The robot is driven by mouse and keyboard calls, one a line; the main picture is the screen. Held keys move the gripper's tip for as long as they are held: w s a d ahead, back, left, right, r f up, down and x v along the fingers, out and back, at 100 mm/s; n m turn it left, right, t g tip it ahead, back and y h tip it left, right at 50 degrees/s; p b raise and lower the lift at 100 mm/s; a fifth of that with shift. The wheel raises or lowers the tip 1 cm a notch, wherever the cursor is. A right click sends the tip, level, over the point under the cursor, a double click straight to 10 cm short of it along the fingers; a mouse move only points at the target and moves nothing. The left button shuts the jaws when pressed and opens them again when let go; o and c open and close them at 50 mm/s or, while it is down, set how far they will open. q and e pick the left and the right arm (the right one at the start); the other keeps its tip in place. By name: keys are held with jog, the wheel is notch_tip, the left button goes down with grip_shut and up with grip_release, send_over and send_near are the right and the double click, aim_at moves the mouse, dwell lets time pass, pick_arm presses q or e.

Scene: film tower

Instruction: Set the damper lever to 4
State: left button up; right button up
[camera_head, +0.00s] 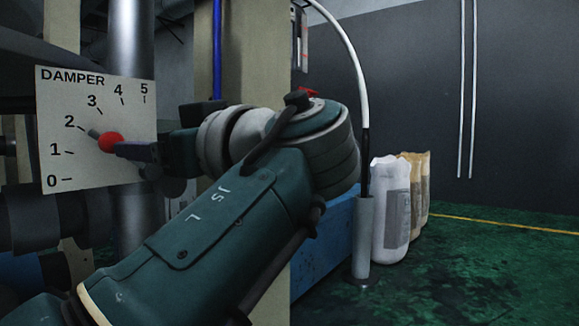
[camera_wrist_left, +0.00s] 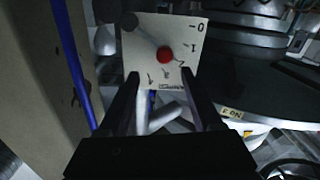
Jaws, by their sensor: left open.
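The white damper plate (camera_head: 85,163), marked 0 to 5, is at the left of the head view and also shows upside down in the wrist view (camera_wrist_left: 150,40). Its lever has a red knob (camera_head: 110,141), and its grey tip points near the 2 mark. In the wrist view the red knob (camera_wrist_left: 166,55) lies just beyond my fingertips, between their lines. My left gripper (camera_head: 122,150) is open, close to the knob at its right side. Whether a finger touches it I cannot tell. My forearm and fingers hide part of the lever. My right gripper is not in view.
A shiny vertical pipe (camera_head: 131,45) runs behind the plate. A beige column (camera_head: 248,60) stands to the right, with a blue pipe (camera_head: 217,50) beside it. Pale sacks (camera_head: 392,215) and a grey post (camera_head: 363,235) stand farther right on open green floor (camera_head: 470,270).

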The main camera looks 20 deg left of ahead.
aim_at(143, 164)
pick_arm(q)
jog(key=b+x, duration=0.3)
jog(key=x, duration=0.6)
jog(key=shift+s+a, duration=0.2)
jog(key=shift+s, duration=0.2)
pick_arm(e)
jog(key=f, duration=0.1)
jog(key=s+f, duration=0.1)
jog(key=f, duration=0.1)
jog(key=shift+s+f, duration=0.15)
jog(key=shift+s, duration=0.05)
pick_arm(q)
jog(key=shift+c, duration=0.3)
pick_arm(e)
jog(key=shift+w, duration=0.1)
pick_arm(q)
jog(key=shift+c, duration=0.8)
jog(key=shift+f, duration=0.1)
grip_shut()
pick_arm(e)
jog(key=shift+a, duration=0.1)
